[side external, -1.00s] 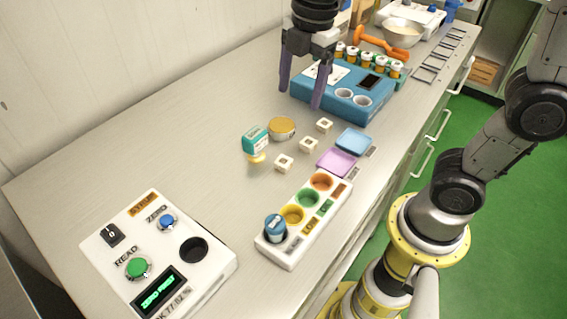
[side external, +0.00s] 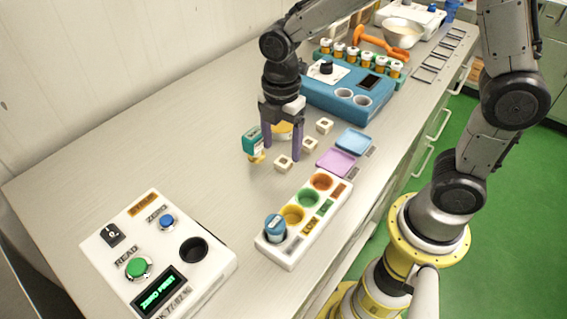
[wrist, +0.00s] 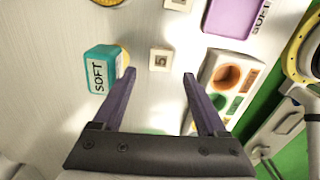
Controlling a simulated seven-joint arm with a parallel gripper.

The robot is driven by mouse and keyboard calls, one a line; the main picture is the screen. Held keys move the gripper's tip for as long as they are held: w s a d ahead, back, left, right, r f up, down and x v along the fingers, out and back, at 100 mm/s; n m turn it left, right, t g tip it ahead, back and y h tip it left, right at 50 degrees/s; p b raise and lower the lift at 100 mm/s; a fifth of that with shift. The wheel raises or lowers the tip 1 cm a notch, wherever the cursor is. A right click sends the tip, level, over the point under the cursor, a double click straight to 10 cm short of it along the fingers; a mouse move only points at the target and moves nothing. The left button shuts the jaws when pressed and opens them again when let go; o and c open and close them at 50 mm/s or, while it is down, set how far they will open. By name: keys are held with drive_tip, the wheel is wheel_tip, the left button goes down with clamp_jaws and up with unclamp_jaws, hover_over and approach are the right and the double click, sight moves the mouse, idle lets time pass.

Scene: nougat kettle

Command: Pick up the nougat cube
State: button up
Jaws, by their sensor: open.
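Three small cream cubes with dark marks on top lie in a loose row on the table; I cannot tell which is named as the nougat cube. In the side view they are a near cube (side external: 284,163), a middle cube (side external: 310,145) and a far cube (side external: 325,125). My gripper (side external: 282,152) is open and points down just above the near cube. In the wrist view, that cube (wrist: 160,60) sits just beyond and between the open fingertips (wrist: 157,77), untouched as far as I can see. The middle cube (wrist: 178,4) is cut by the top edge.
A teal block marked SOFT (wrist: 100,70) stands close beside the left finger in the wrist view. A white rack with colored wells (side external: 290,247), purple tray (side external: 337,161) and blue tray (side external: 354,141) lie to the right.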

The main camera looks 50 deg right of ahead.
sight(282, 162)
wheel_tip(282, 162, down, 5)
drive_tip(key=shift+d+r, duration=0.1)
drive_tip(key=shift+d, duration=0.05)
clamp_jaws()
idle(0.4)
